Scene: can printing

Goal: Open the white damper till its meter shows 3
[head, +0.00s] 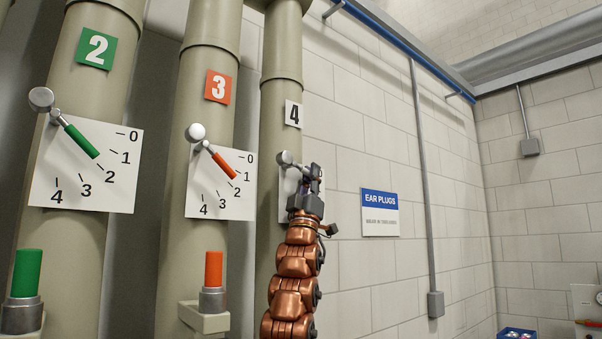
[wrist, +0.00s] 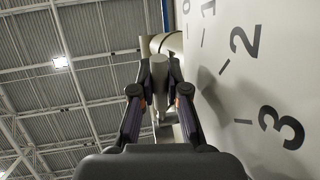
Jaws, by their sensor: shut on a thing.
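The white damper is on the pipe with the white number 4 plate (head: 293,114). Its round grey knob (head: 285,157) shows left of my gripper (head: 313,172) in the head view. Its meter plate (head: 288,187) is mostly hidden behind my gripper and arm there. In the wrist view my gripper (wrist: 166,70) is shut on the pale damper lever (wrist: 161,92). The meter face (wrist: 235,85) stands to the right with 0, 1, 2 and 3 showing. I cannot tell exactly which number the lever marks.
The green damper lever (head: 81,141) and the orange damper lever (head: 224,164) sit on meters on the pipes to the left, each between 1 and 2. An ear plugs sign (head: 380,212) hangs on the wall to the right. The space right of my arm looks clear.

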